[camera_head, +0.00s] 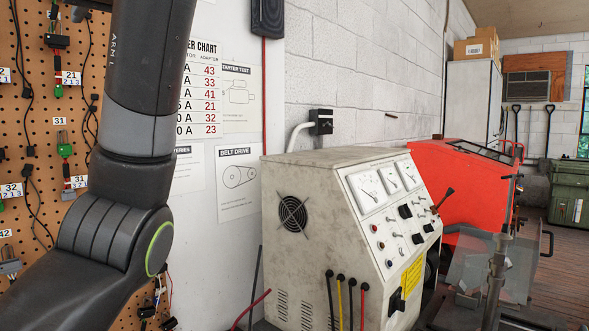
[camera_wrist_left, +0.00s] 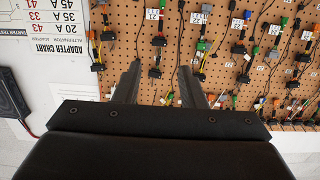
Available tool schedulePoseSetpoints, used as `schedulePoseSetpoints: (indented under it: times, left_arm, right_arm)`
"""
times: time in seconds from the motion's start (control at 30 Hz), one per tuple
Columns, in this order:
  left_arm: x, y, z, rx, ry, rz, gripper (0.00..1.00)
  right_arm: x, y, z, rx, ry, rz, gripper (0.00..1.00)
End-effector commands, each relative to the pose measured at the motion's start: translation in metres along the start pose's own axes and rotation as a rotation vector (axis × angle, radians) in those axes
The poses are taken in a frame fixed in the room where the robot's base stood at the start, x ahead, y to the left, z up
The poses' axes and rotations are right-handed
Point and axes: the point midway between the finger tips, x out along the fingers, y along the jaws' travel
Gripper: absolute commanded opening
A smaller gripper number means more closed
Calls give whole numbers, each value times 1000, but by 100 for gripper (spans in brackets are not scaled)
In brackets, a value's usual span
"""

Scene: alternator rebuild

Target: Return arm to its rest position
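My left arm (camera_head: 125,130) fills the left side of the head view, with its upper link upright and a dark joint with a green ring below it. The left gripper itself is outside the head view. In the left wrist view my left gripper (camera_wrist_left: 160,74) shows two dark fingers spread apart with nothing between them. They point toward a pegboard (camera_wrist_left: 222,62) hung with cables and adapters, which appears upside down there. I cannot tell the exact distance to it. My right gripper is in neither view.
The pegboard also stands behind my arm in the head view (camera_head: 33,95). A white panel with an adapter chart (camera_head: 205,90) is beside it. A beige test bench (camera_head: 315,200) with gauges stands at the middle, and a red machine (camera_head: 470,185) behind it at right.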

Motion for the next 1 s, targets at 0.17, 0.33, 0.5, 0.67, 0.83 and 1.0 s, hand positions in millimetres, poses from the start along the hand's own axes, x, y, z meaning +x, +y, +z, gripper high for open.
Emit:
schedulePoseSetpoints:
  times: [0.17, 0.33, 0.5, 0.67, 0.83, 1.0]
  left_arm:
    - [25, 23, 19, 71, -9, 3, 37]
    - [53, 48, 44, 149, -17, 12, 37]
    - [88, 79, 80, 244, -31, 30, 37]
    - [132, 114, 136, 362, -57, 62, 37]
    - [192, 156, 241, 525, -112, 131, 37]
    - [237, 181, 360, 659, -183, 217, 37]
  right_arm:
    - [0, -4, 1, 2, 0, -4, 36]
    - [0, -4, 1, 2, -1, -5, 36]
    - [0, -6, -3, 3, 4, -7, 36]
    - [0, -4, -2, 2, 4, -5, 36]
    - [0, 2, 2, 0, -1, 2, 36]
    - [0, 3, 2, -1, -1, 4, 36]
